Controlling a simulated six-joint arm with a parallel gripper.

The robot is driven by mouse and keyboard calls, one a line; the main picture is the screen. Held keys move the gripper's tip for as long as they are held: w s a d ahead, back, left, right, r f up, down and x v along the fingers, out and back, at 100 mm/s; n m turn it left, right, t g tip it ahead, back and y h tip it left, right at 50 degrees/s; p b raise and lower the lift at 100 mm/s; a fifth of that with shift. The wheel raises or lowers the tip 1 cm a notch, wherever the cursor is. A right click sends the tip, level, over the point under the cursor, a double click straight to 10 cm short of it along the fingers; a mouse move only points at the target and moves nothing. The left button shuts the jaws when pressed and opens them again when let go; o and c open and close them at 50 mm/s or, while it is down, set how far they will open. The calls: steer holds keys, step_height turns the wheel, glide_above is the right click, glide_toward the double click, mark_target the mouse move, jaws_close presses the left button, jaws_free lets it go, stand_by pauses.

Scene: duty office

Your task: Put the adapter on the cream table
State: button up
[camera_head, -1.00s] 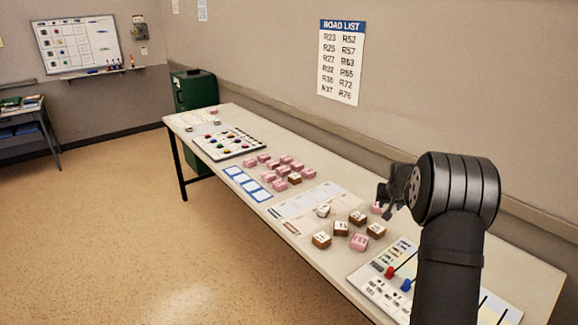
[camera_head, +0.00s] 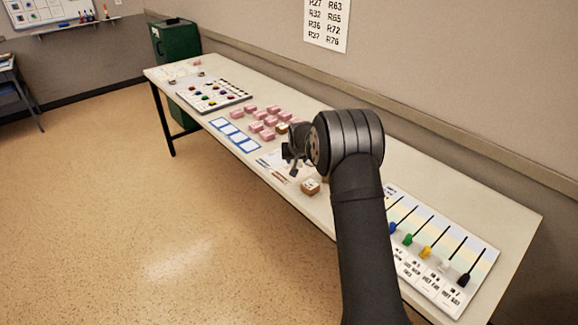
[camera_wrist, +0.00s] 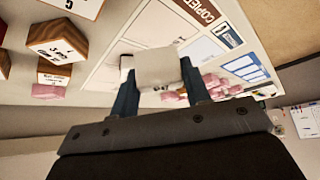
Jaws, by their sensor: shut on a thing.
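The long cream table (camera_head: 500,205) runs along the wall, from back left to front right. My gripper (camera_head: 292,160) hangs over its middle part, near a printed sheet. In the wrist view my gripper (camera_wrist: 158,80) is shut on a pale, plain-faced block, apparently the adapter (camera_wrist: 155,66), between its two dark blue fingers. The held thing is too small or hidden to make out in the head view. It appears above the tabletop, but I cannot tell how high.
Pink blocks (camera_head: 267,124) and a brown block with a white top (camera_head: 310,186) stand on the table. A board with coloured sliders (camera_head: 430,250) lies at the right, a pegged board (camera_head: 212,94) at the far left. My arm hides part of the tabletop.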

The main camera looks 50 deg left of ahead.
steer(key=shift+s+a+f, duration=0.3)
steer(key=shift+a+f, duration=0.15)
steer(key=shift+a, duration=0.15)
steer(key=shift+s+a+f, duration=0.25)
steer(key=shift+a+f, duration=0.15)
steer(key=shift+a, duration=0.15)
steer(key=shift+f, duration=1.9)
steer(key=shift+f, duration=0.15)
steer(key=o, duration=1)
steer(key=shift+s+d+r, duration=0.1)
steer(key=shift+r, duration=0.35)
steer(key=v, duration=1.1)
steer(key=shift+s+d+r, duration=0.1)
steer(key=shift+r, duration=0.05)
